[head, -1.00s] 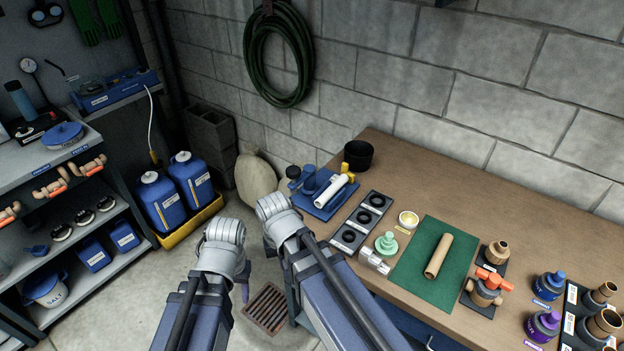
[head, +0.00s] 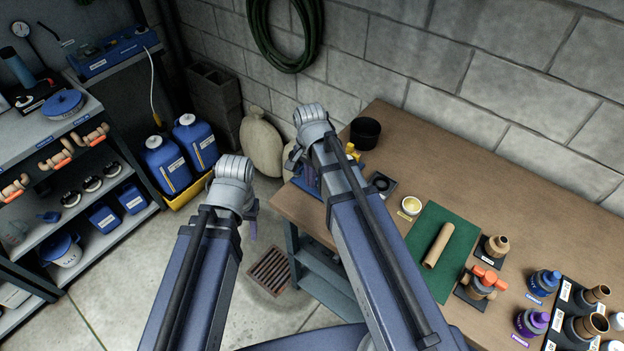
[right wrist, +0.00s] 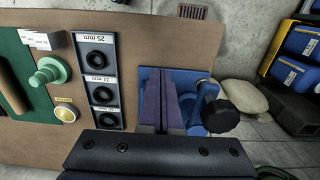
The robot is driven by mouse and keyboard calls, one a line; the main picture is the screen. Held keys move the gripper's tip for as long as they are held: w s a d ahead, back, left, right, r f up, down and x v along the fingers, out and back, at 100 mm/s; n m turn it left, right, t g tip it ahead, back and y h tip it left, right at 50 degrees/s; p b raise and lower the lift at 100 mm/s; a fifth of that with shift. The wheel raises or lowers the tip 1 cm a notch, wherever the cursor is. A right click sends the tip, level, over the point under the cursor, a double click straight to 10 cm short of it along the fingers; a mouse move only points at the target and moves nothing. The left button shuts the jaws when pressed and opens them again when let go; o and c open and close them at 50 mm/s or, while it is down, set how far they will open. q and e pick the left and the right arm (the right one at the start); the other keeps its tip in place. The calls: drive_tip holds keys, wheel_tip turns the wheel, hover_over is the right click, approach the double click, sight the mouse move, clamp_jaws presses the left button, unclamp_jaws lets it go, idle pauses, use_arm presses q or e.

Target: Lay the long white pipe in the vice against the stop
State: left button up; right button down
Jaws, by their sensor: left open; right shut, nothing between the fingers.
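The blue vice (right wrist: 197,92) with its black knob (right wrist: 220,117) shows in the right wrist view at the end of the bench. My right gripper (right wrist: 161,98) is shut, its purple fingers together over the vice plate. In the head view my right arm covers most of the vice; a yellow part (head: 351,150) shows beside it. The long white pipe is not visible now, hidden by my arm in the head view and perhaps by the fingers in the wrist view. My left gripper (head: 253,228) is open over the floor, left of the bench, partly hidden by its wrist.
On the bench (head: 470,165) are a black cup (head: 365,133), ring blocks (right wrist: 98,60), a small yellow-rimmed dish (head: 411,205) and a green mat (head: 410,245) with a tan pipe (head: 438,245). Several fittings stand at right. Blue jugs (head: 196,142) and a shelf stand at left.

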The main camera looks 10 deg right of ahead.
wheel_tip(320, 180, down, 10)
drive_tip(key=b, duration=0.8)
drive_tip(key=shift+r+b, duration=0.25)
drive_tip(key=shift+b, duration=0.15)
drive_tip(key=shift+w+d+r+p, duration=0.2)
drive_tip(key=shift+w+d, duration=0.35)
drive_tip(key=shift+d, duration=0.1)
drive_tip(key=shift+w+d+r+p, duration=0.2)
drive_tip(key=shift+w+d, duration=0.3)
drive_tip(key=shift+d, duration=0.1)
drive_tip(key=shift+w+d, duration=0.15)
drive_tip(key=shift+d, duration=0.2)
drive_tip(key=shift+w+d, duration=0.55)
drive_tip(key=shift+d, duration=0.1)
drive_tip(key=shift+s+a, duration=0.15)
drive_tip(key=shift+s, duration=0.05)
